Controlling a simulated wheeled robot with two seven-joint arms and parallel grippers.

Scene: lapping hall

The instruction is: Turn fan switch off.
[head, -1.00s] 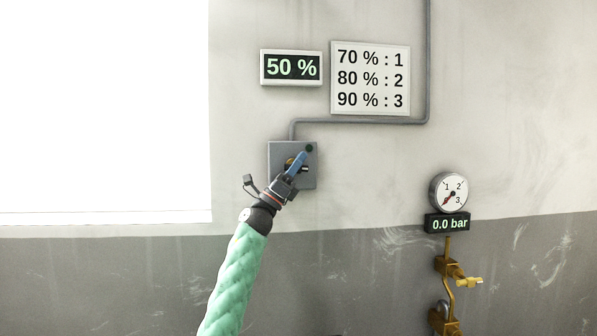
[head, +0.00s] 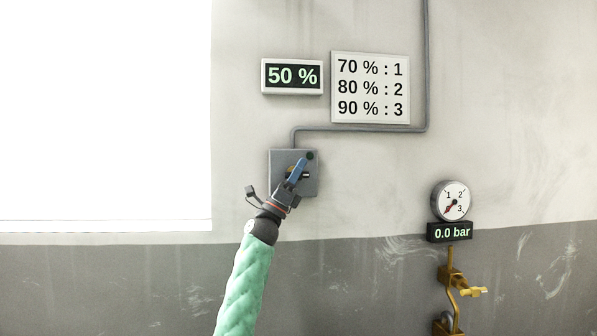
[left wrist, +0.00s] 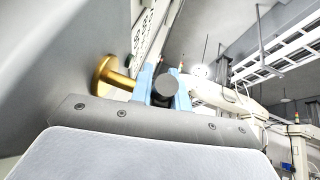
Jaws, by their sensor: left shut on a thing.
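The fan switch is on a grey wall box (head: 310,186) below the displays. A dark round lamp (head: 310,156) is at the box's top right. My left gripper (head: 298,171) reaches up to the box, its blue fingers over the front. In the left wrist view the blue fingers (left wrist: 161,88) are shut on a dark round-ended switch handle (left wrist: 166,86). A brass-coloured round part (left wrist: 104,74) is to the left of the fingers. The fingers hide much of the switch, and I cannot tell its exact setting. My right gripper is out of view.
A display (head: 292,76) reads 50 %. A sign (head: 370,88) beside it lists 70, 80 and 90 % with 1, 2 and 3. A gauge (head: 451,201), a 0.0 bar display (head: 450,232) and a yellow valve pipe (head: 453,290) are at the lower right.

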